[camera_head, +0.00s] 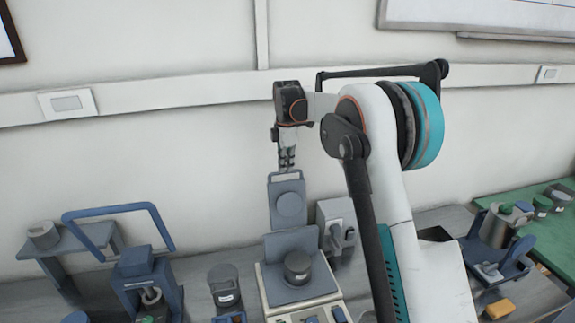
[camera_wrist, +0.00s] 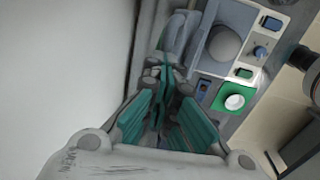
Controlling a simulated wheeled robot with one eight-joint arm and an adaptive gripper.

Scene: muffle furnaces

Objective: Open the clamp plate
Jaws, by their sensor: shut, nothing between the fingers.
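A blue-grey plate with a slotted handle at its top and a round disc on its face (camera_head: 287,203) stands upright at the back of a pale device (camera_head: 266,297); it looks like the clamp plate. My gripper (camera_head: 287,166) points down with its fingertips just above or at the plate's handle; I cannot tell whether they touch. In the wrist view my gripper (camera_wrist: 163,72) is shut and empty, its green-lined fingers close together.
A dark cylinder (camera_head: 297,266) sits on the device's lower plate. A blue press with a loop handle (camera_head: 135,265) stands left, a dark pot (camera_head: 224,284) nearer. A grey box (camera_head: 338,222) stands close right. The wall is close behind. A green mat (camera_head: 535,226) lies right.

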